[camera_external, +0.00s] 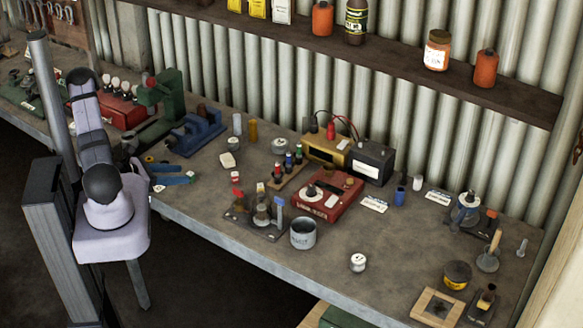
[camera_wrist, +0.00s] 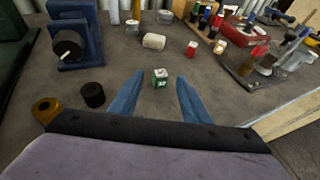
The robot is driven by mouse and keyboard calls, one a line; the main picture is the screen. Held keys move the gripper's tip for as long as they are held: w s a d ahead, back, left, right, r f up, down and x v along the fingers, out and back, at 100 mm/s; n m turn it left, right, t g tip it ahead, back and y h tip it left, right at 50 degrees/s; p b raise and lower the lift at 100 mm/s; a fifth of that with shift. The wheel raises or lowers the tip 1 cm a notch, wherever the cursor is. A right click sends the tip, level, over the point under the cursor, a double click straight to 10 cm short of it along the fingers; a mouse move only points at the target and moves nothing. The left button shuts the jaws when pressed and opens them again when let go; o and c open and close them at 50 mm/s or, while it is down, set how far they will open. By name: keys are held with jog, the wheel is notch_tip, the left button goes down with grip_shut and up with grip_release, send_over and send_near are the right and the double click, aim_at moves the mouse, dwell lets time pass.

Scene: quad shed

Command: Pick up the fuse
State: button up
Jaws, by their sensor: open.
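My gripper (camera_wrist: 159,75) is open, with its two blue fingers spread apart low over the bench. A small white block with green and red marks (camera_wrist: 161,79) lies on the bench between the fingertips in the wrist view. It may be the fuse; its label is too small to read. Neither finger appears to touch it. In the external view my gripper (camera_external: 184,173) is at the bench's front edge, left of centre, and the block is hard to make out. A small red and white block (camera_wrist: 191,49) lies farther off to the right; it also shows in the external view (camera_external: 236,177).
A blue vise (camera_wrist: 76,34) stands at the left. A pale block (camera_wrist: 153,41) lies beyond. A red instrument box (camera_external: 325,195) and tin cup (camera_external: 303,234) stand at the right.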

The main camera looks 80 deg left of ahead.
aim_at(189, 174)
jog(key=shift+w+a+f+p, duration=0.1)
jog(key=shift+w+p, duration=0.45)
jog(key=p+x, duration=0.1)
jog(key=x, duration=0.2)
jog(key=shift+p, duration=0.3)
jog(key=shift+w+a+f, duration=0.2)
jog(key=shift+w+f, duration=0.05)
jog(key=shift+w, duration=0.2)
jog(key=c, duration=1.1)
